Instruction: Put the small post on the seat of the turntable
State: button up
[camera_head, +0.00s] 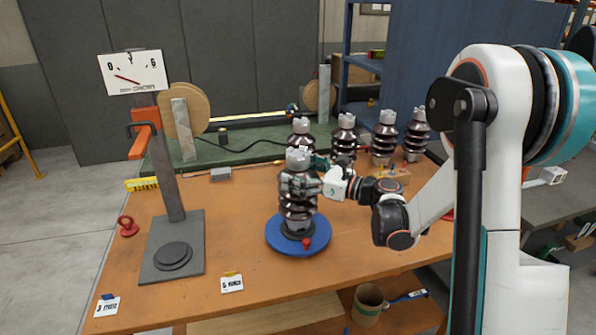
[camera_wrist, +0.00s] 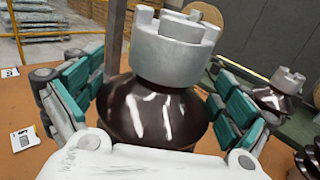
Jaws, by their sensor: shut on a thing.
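The small post (camera_head: 297,208) is a dark brown ribbed insulator with grey metal caps, upright over the blue turntable (camera_head: 272,238). Its lower cap is at the dark seat (camera_head: 308,239) in the turntable's middle; I cannot tell whether it rests there or hangs slightly above. My gripper (camera_head: 298,184) is shut on the post's upper part, reaching in from the right. In the wrist view the post's grey notched top cap (camera_wrist: 173,50) and brown skirt stand between the teal finger pads of my gripper (camera_wrist: 155,105). The post's lower part is hidden there.
Several similar insulators (camera_head: 384,137) stand behind, at the back right of the orange bench (camera_head: 235,205). A grey press stand (camera_head: 166,190) with a dial (camera_head: 132,72) is at left. A red knob (camera_head: 306,244) sits at the turntable's front. Numbered cards (camera_head: 232,284) lie along the front.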

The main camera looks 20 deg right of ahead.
jog(key=o, duration=1.7)
jog(key=shift+s, duration=0.1)
jog(key=shift+d+r, duration=0.1)
jog(key=shift+r, duration=0.05)
jog(key=p+v, duration=0.2)
jog(key=v, duration=0.9)
jog(key=shift+s+d, duration=0.25)
jog(key=shift+s, duration=0.05)
